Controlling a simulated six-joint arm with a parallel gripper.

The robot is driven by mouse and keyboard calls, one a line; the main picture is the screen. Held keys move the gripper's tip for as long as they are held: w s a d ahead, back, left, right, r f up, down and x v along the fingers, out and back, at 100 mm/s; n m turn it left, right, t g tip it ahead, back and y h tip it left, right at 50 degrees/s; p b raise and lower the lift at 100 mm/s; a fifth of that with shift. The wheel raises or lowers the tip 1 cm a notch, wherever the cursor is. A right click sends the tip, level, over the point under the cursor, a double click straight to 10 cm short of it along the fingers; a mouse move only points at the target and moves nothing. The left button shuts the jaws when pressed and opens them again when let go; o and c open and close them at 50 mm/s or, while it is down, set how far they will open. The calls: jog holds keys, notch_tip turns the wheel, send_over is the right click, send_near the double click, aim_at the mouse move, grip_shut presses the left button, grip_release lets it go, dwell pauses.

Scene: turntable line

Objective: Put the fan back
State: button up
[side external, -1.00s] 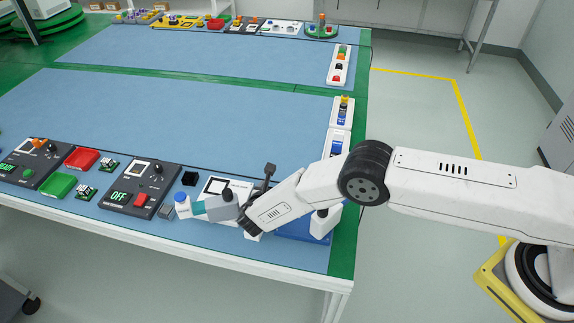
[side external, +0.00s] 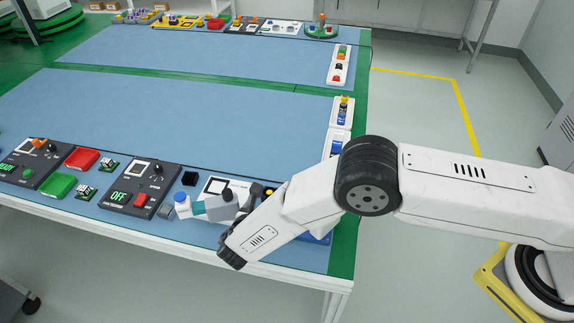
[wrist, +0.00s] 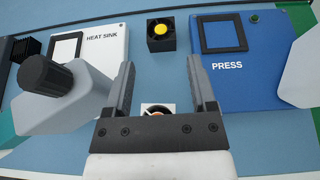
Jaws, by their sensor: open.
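In the wrist view a black square fan (wrist: 161,46) with a yellow hub lies on the blue mat between the HEAT SINK station (wrist: 97,24) and the blue PRESS station (wrist: 262,92). My gripper (wrist: 160,62) is open, and nothing is between its fingertips. The fan is beyond the tips, roughly centred between them. A small white part with a dark ring and orange detail (wrist: 157,107) shows between the finger bases, partly hidden by my gripper body. In the side view my arm covers most of the gripper; a small yellow spot (side external: 269,191) beside it is probably the fan.
A black finned part (wrist: 26,47) sits at far left. The tester (side external: 135,188) reads OFF. The mat's middle (side external: 190,120) is clear.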

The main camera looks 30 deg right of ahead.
jog(key=shift+s+a+r, duration=0.1)
jog(key=shift+s+a, duration=0.05)
dwell(0.5)
jog(key=shift+d+r+m+g, duration=0.3)
jog(key=shift+d, duration=0.2)
jog(key=s+d+r+m+g+y, duration=0.2)
jog(key=s+d+r+m+g, duration=0.15)
jog(key=d+r+m, duration=0.35)
jog(key=s+d+r+m+g+y, duration=0.25)
jog(key=d+m+g, duration=0.2)
jog(key=d, duration=0.35)
jog(key=s+d+r+m+y, duration=0.2)
jog(key=s+d+r+m, duration=0.2)
jog(key=s+m, duration=0.3)
jog(key=s+d+r+m+t+y, duration=0.1)
jog(key=s+d+r+m+y, duration=0.2)
jog(key=s+d+r+m, duration=0.2)
jog(key=shift+s+d+r+m+t, duration=0.2)
jog(key=shift+s+d+m+t, duration=0.1)
jog(key=shift+s+m, duration=1.2)
jog(key=shift+w, duration=0.15)
